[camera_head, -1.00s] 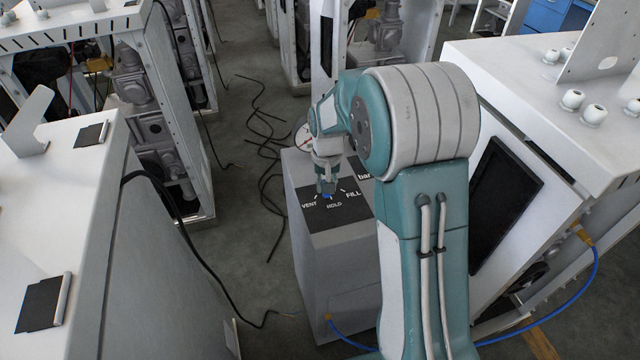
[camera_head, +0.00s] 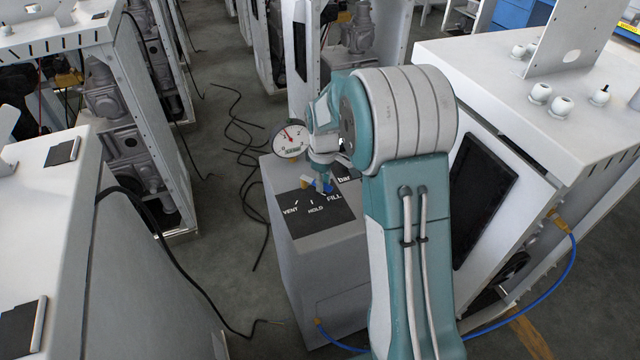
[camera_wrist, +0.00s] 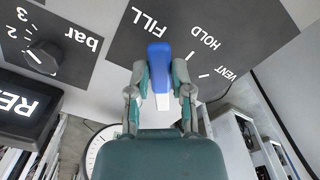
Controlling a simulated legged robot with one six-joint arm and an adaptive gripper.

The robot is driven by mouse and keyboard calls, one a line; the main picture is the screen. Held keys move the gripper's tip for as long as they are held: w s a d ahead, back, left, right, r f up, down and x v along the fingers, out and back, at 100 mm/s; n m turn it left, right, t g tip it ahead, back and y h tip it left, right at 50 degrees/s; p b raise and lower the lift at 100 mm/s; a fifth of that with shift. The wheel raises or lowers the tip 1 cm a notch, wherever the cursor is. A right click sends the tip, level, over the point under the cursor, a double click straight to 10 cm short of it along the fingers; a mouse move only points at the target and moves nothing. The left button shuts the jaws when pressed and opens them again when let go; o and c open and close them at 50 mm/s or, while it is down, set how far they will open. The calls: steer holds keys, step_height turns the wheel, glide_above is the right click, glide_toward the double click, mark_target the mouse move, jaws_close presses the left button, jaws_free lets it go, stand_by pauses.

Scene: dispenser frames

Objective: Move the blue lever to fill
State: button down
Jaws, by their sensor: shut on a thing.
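The blue lever (camera_wrist: 158,54) sits on a dark panel (camera_wrist: 215,40) marked FILL, HOLD and VENT. My gripper (camera_wrist: 159,70) is shut on the lever, with one finger on each side of it. In the wrist view the lever's blue end lies close beside the FILL label (camera_wrist: 149,20), and the HOLD and VENT tick marks are bare to its right. In the head view my gripper (camera_head: 323,186) is over the panel just above the FILL label (camera_head: 334,197). It hides most of the lever there.
A round gauge (camera_head: 290,140) stands behind the panel on the white cabinet. A black knob (camera_wrist: 43,57) marked bar and a dark button with partly cut-off lettering (camera_wrist: 22,108) are beside the panel. White machines flank the cabinet. Black cables (camera_head: 245,150) lie on the floor.

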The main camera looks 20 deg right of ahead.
steer(key=shift+w+d+n, duration=0.15)
steer(key=shift+w+n, duration=0.1)
steer(key=shift+n, duration=0.25)
steer(key=c, duration=0.5)
jaws_free()
step_height(320, 180, up, 12)
steer(key=shift+f, duration=0.1)
stand_by(0.4)
